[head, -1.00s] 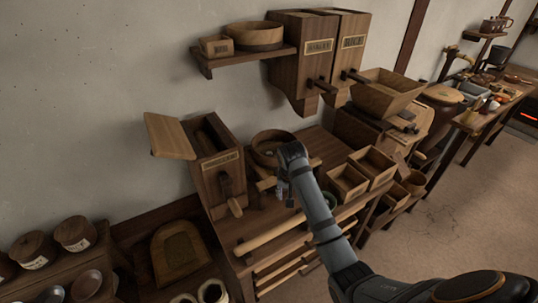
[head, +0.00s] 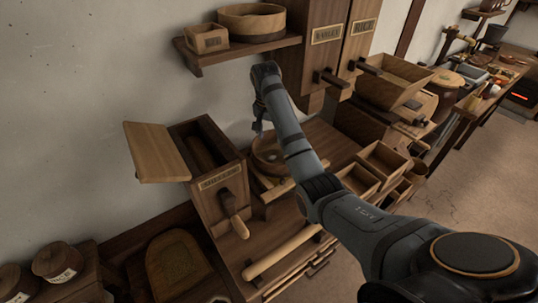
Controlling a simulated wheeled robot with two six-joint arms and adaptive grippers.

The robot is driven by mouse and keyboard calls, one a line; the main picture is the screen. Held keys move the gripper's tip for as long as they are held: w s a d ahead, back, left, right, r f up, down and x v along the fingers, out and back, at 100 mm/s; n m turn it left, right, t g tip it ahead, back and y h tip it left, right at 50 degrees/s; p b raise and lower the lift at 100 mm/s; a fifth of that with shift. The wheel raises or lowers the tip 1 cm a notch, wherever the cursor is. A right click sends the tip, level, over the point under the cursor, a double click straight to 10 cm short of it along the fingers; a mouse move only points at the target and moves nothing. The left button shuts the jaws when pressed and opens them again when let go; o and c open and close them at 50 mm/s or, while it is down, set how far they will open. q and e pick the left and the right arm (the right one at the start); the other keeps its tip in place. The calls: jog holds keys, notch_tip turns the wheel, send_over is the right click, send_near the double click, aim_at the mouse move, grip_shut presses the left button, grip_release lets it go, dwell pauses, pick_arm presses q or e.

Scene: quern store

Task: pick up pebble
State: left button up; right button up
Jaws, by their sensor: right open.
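I cannot make out a pebble for certain in the head view. My right gripper (head: 258,126) points down at the left back rim of a round wooden tub (head: 264,166) on the bench. It is open, small in the picture and seen from behind the wrist; nothing shows between its fingers. My right forearm crosses in front of the tub and hides part of it and its inside. My left gripper is not in view.
A wooden box with an open lid (head: 157,152) stands left of the tub. A wall shelf (head: 240,50) and labelled hoppers (head: 326,40) are close above and behind my right arm. Open wooden trays (head: 384,158) lie to the right. A pale wooden roller (head: 282,252) lies in front.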

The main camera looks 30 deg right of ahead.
aim_at(272, 157)
jog(key=f, duration=0.5)
jog(key=shift+w+d+b, duration=0.25)
jog(key=shift+d+b, duration=0.05)
jog(key=shift+b, duration=0.1)
jog(key=shift+s+f, duration=0.1)
jog(key=shift+f, duration=0.45)
jog(key=f, duration=0.2)
jog(key=f+p, duration=0.1)
jog(key=shift+d+f, duration=0.2)
jog(key=shift+f, duration=0.4)
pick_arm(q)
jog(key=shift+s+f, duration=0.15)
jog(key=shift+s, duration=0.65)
pick_arm(e)
jog(key=c, duration=0.9)
